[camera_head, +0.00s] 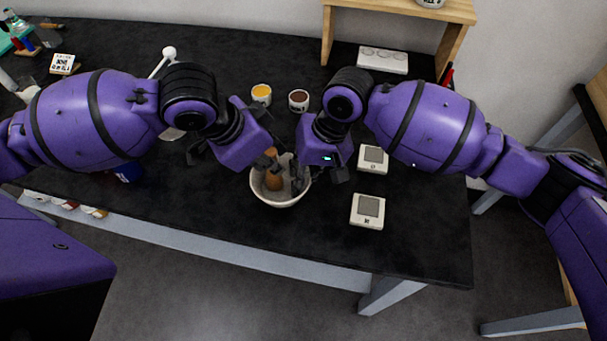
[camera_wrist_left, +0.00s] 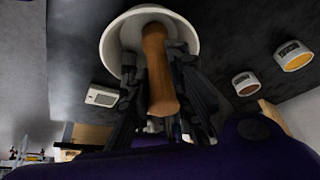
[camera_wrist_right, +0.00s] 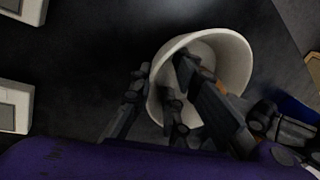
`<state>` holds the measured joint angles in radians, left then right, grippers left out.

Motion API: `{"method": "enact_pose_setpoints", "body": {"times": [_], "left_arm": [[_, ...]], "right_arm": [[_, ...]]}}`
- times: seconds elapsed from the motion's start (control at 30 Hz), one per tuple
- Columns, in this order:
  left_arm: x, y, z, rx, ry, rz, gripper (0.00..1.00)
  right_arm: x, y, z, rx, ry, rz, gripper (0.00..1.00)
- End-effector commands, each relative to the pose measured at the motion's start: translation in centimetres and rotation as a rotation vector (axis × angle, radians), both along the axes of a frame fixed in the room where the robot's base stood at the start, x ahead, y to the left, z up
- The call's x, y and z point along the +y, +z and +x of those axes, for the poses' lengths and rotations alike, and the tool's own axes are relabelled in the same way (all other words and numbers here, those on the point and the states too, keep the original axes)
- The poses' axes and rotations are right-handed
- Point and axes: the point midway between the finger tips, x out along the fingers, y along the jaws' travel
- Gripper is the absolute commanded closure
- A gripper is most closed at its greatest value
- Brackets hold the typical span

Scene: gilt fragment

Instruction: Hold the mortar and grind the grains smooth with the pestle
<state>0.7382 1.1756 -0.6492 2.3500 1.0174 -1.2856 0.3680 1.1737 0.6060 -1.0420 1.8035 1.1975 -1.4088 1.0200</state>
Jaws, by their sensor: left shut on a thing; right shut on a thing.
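The mortar (camera_head: 281,204) is a pale bowl standing on the black table between my arms. It shows with its rim toward the camera in the right wrist view (camera_wrist_right: 240,62). My left gripper (camera_head: 264,165) is shut on the wooden pestle (camera_head: 273,182), which leans with one end inside the mortar; the pestle lies between the fingers in the left wrist view (camera_wrist_left: 157,72). My right gripper (camera_wrist_right: 158,98) is shut on the mortar's wall, with fingers inside and outside the rim. The grains cannot be made out; fingers and pestle hide much of the bowl's inside.
A yellow-filled jar (camera_head: 261,92) and a brown-filled jar (camera_head: 299,100) stand behind the mortar. Two white scale-like devices (camera_head: 373,159) (camera_head: 367,212) lie to its right. A wooden shelf (camera_head: 452,10) stands at the back. The table in front of the mortar is clear to the edge.

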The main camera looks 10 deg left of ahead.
Motion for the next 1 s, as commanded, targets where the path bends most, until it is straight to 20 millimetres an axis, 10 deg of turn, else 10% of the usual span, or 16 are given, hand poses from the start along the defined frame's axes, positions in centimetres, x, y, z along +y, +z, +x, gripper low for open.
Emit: {"method": "enact_pose_setpoints", "body": {"times": [1.0], "left_arm": [[-1.2,-0.5,0.6,0.002,0.003,0.002,1.0]], "right_arm": [[-0.2,-0.3,0.1,0.002,-0.003,-0.006,1.0]]}}
